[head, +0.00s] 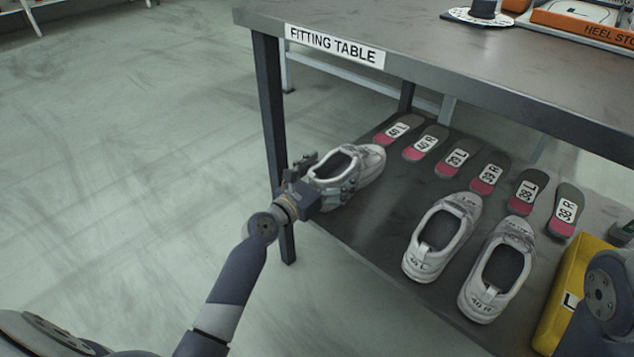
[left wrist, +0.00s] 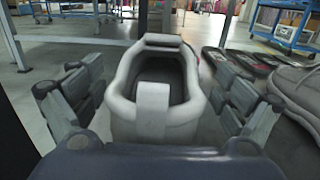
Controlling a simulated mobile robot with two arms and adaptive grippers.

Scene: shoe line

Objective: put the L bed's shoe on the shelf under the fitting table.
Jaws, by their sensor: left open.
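A grey-white shoe (head: 370,163) sits upright at the left end of the shelf (head: 385,225) under the fitting table (head: 420,55), toe pointing away from my gripper. It appears to rest on the shelf. My left gripper (head: 326,181) is at its heel, open, with one finger on each side. In the left wrist view the shoe (left wrist: 155,112) stands between the spread fingers, with gaps visible beside it. My right gripper is not in view; only part of an arm shows at the right edge.
A pair of white shoes, one left (head: 440,238) and one right (head: 498,270), stands on the shelf to the right. Several red-heeled insoles (head: 455,160) lie behind them. A yellow block (head: 565,290) marked L is at lower right. A table leg (head: 272,130) stands close to my left gripper.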

